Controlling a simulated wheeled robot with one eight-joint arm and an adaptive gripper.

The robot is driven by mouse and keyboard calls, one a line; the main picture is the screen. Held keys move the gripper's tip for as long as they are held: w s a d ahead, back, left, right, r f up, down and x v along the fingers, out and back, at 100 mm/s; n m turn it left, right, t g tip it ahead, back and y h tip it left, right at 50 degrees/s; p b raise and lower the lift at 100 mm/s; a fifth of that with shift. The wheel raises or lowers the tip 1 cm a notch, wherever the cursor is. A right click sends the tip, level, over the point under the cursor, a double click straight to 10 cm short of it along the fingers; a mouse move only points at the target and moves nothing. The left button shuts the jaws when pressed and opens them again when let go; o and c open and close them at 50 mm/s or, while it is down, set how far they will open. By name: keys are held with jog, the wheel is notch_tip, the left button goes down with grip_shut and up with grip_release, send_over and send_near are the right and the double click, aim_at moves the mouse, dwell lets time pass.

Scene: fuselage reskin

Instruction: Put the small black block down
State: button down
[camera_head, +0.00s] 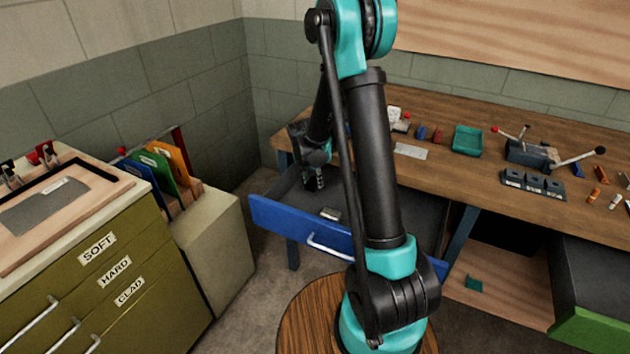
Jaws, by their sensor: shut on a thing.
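My gripper (314,174) points down over the left part of the open blue drawer (285,220) under the workbench. It is shut on a small dark thing (314,184), which fits the small black block, but it is tiny and dark against the gripper here. I cannot tell whether it touches the drawer's floor. My arm hides the middle of the drawer. A small grey piece with a pale top (331,214) lies in the drawer near its front, to the right of my gripper.
The wooden workbench (450,190) holds a teal tray (467,140), a row of dark blocks (532,183) and a clamp with levers (530,153). A green-fronted drawer (590,330) is open at the lower right. An olive cabinet (110,270) stands at the left.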

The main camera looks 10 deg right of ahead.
aim_at(311, 184)
jog(key=shift+w+d+f, duration=0.4)
jog(key=shift+w+d, duration=0.2)
jog(key=shift+w, duration=0.2)
jog(key=shift+f, duration=0.2)
jog(key=shift+f, duration=0.15)
jog(key=c, duration=1)
grip_release()
jog(key=v, duration=1.2)
